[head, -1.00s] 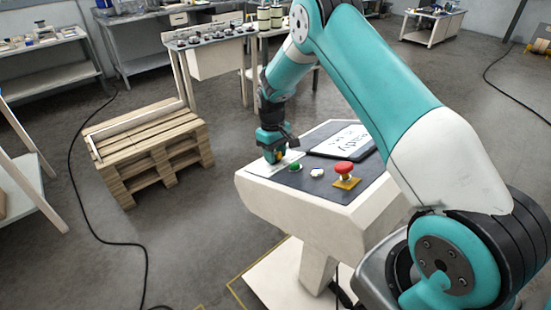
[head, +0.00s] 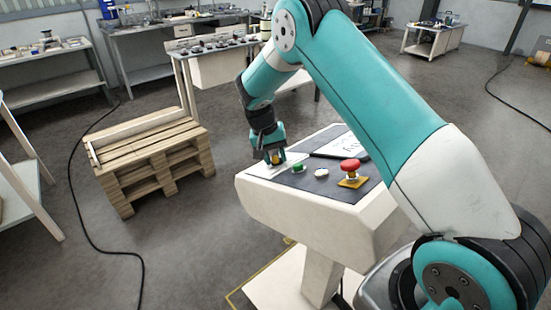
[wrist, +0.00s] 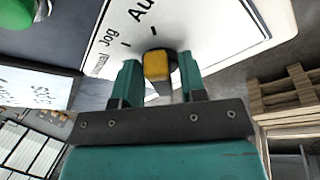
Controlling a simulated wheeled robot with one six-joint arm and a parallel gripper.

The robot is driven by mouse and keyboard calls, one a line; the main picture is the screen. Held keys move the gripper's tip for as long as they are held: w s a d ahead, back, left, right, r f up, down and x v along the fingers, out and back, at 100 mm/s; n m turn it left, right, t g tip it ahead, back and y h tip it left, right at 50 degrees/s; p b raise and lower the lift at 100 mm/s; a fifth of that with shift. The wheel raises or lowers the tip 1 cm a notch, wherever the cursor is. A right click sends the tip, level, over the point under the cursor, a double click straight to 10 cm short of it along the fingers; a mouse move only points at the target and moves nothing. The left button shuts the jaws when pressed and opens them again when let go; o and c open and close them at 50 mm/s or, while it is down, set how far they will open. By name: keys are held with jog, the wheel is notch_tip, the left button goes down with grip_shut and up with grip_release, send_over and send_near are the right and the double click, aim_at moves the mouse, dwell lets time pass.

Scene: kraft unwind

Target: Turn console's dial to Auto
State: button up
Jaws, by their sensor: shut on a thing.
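The console (head: 300,205) is a white pedestal with a dark sloped top. Its yellow dial (head: 277,158) sits on a white label plate at the top's far left corner. My gripper (head: 273,155) reaches down over it. In the wrist view the teal fingers of my gripper (wrist: 159,82) stand on both sides of the yellow dial (wrist: 157,66) and are shut on it. The plate (wrist: 215,35) carries the words Jog and Auto, the latter cut off by the frame edge, and a partly hidden word beside Jog. I cannot tell which mark the dial points to.
A green button (head: 298,168), a white button (head: 321,173) and a red mushroom button (head: 350,166) on a yellow base sit along the console top. A dark-framed sign (head: 340,148) lies behind them. A wooden pallet stack (head: 150,165) stands left, with open floor between.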

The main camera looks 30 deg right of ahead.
jog(key=shift+m, duration=0.3)
dwell(0.4)
jog(key=o, duration=0.6)
jog(key=shift+c, duration=0.2)
jog(key=v, duration=1.7)
jog(key=shift+w+a+r, duration=0.15)
jog(key=shift+w+r, duration=0.05)
jog(key=shift+r, duration=0.05)
